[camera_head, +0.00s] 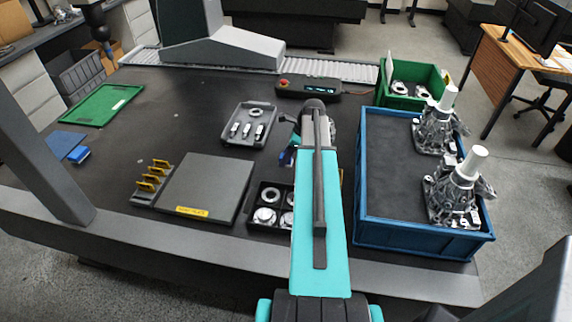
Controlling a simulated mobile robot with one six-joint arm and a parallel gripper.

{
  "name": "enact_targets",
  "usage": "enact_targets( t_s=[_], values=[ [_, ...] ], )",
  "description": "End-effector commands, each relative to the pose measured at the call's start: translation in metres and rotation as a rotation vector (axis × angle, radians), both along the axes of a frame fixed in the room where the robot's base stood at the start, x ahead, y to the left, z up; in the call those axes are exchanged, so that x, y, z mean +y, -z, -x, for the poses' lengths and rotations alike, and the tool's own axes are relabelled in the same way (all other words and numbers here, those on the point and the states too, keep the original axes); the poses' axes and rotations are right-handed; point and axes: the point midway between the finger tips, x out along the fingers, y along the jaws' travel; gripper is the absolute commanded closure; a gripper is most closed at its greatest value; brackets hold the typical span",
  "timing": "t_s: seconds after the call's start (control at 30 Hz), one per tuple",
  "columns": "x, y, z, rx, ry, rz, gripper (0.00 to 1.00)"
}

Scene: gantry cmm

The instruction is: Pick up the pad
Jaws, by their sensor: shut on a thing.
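My arm reaches forward over the middle of the dark table and hides most of my gripper (290,154). Only a small dark part of the gripper shows at the left side of the arm, past the small parts box. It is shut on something. A small blue bit shows there, which seems to be the pad (285,159); its shape and most of its surface are hidden. I cannot tell whether it touches the table.
A blue crate (372,238) with metal castings stands right of my arm, a green bin (433,73) behind it. A grey tray (232,142), a flat grey plate (205,186) and a black parts box (252,216) lie left. A blue mat (63,142) and blue block (79,155) lie far left.

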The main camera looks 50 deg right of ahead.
Motion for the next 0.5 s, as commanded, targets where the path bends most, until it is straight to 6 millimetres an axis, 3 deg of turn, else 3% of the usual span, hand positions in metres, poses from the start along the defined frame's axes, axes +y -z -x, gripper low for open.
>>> enact_targets(
  t_s=[0.2,0.5],
  values=[
    [0.000,-0.024,0.000,-0.001,0.001,0.002,0.91],
    [0.000,-0.038,0.000,0.000,0.000,0.001,0.91]
  ],
)
